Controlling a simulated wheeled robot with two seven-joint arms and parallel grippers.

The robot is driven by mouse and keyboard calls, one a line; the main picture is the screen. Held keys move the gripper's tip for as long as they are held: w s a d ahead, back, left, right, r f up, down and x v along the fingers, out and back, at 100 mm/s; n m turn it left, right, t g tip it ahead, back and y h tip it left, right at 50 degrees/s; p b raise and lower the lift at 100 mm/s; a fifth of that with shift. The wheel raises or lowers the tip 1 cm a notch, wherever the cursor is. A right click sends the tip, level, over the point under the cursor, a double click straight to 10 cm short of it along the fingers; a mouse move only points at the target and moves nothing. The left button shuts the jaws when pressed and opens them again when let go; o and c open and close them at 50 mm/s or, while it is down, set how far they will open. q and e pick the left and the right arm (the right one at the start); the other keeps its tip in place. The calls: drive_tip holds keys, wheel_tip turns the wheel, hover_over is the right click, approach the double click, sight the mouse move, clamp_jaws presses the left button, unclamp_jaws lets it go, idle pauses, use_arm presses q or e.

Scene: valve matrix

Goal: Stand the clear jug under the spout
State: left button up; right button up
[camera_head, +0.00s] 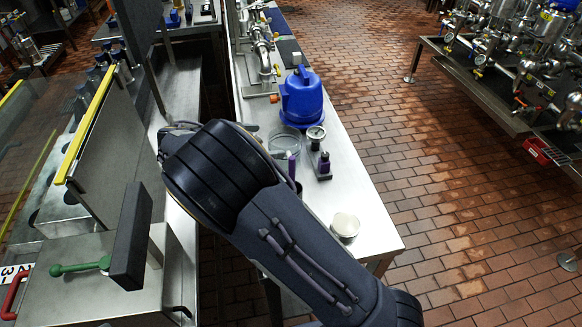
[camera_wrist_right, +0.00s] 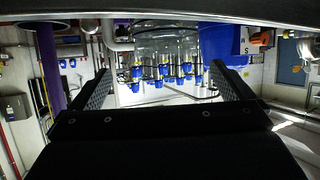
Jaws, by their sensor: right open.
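The clear jug (camera_head: 286,140) stands on the steel bench, just in front of the blue drum-like vessel. It is partly hidden by my right arm in the head view. In the right wrist view the jug (camera_wrist_right: 165,42) shows clear and upright, ahead of and between the fingers of my right gripper (camera_wrist_right: 160,70). That gripper is open, with nothing seen held. Whether the fingers flank the jug's wall or stop short of it, I cannot tell. A bent metal pipe (camera_head: 267,70), possibly the spout, stands behind the vessel. My left gripper is out of view.
The blue vessel (camera_head: 301,99) stands close behind the jug. A round pale dish (camera_head: 345,225) sits near the bench's front edge. Bare bench (camera_head: 355,185) lies between.

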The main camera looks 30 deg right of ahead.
sight(297, 136)
drive_tip(key=p+x, duration=0.1)
drive_tip(key=x, duration=0.4)
drive_tip(key=w+p+x, duration=0.1)
drive_tip(key=x, duration=0.1)
drive_tip(key=shift+d+f+p, duration=0.1)
drive_tip(key=shift+d+p, duration=0.15)
drive_tip(key=shift+p, duration=0.05)
drive_tip(key=c, duration=1.5)
